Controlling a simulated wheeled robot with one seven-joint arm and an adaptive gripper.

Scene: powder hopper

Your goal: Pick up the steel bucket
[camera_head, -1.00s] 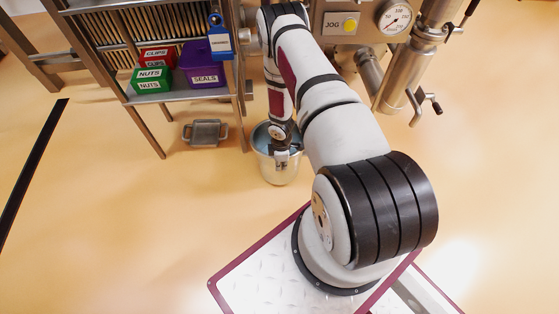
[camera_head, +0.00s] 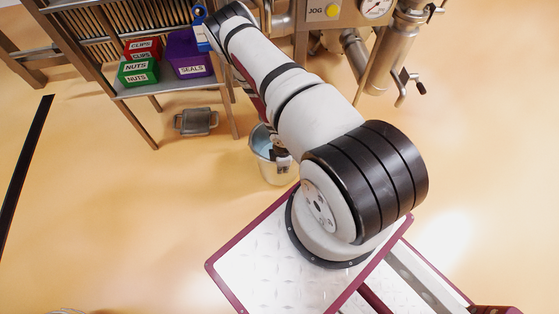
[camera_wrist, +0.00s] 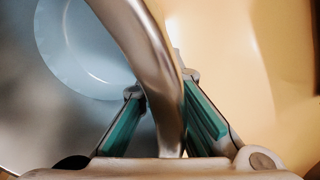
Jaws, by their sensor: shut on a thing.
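The steel bucket (camera_head: 266,169) is below the middle of the head view, beside my base, with a pale blue inside. My arm hides its right side. My gripper (camera_head: 281,157) is at the bucket's right inner side, mostly hidden by the arm. In the wrist view, my gripper (camera_wrist: 163,115) has its green-padded fingers on either side of a curved steel bar of the bucket, shut on it. The bucket's inside, with a round pale bottom (camera_wrist: 85,45), shows at left. Whether the bucket touches the floor is unclear.
A small metal tray (camera_head: 196,121) lies on the floor. Machine pipes (camera_head: 372,75) stand at upper right.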

